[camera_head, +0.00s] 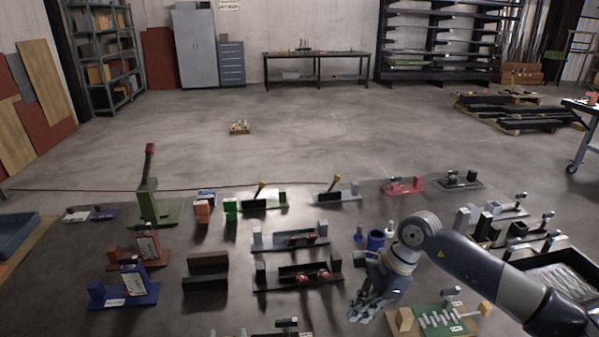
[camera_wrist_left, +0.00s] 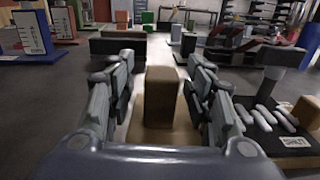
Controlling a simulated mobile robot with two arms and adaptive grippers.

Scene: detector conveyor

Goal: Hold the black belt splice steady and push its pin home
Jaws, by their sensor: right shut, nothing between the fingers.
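The black belt splice (camera_wrist_left: 269,118) shows at the right of the left wrist view, with a row of pale grey knuckles and a white label. A post with a dark block (camera_wrist_left: 284,57) stands behind the knuckles. A wooden block (camera_wrist_left: 162,97) stands upright at its left on a wooden base. My left gripper (camera_wrist_left: 158,64) is open, with one finger on each side of this block. Whether they touch it is unclear. The pin cannot be made out. My right gripper (camera_head: 364,306) is shut and empty in the head view, left of the green splice board. My left gripper is outside the head view.
A blue cup (camera_head: 375,240) stands behind my right gripper. Dark fixtures with red parts (camera_head: 298,277) stand left of it. A black tray (camera_head: 560,268) is at the right.

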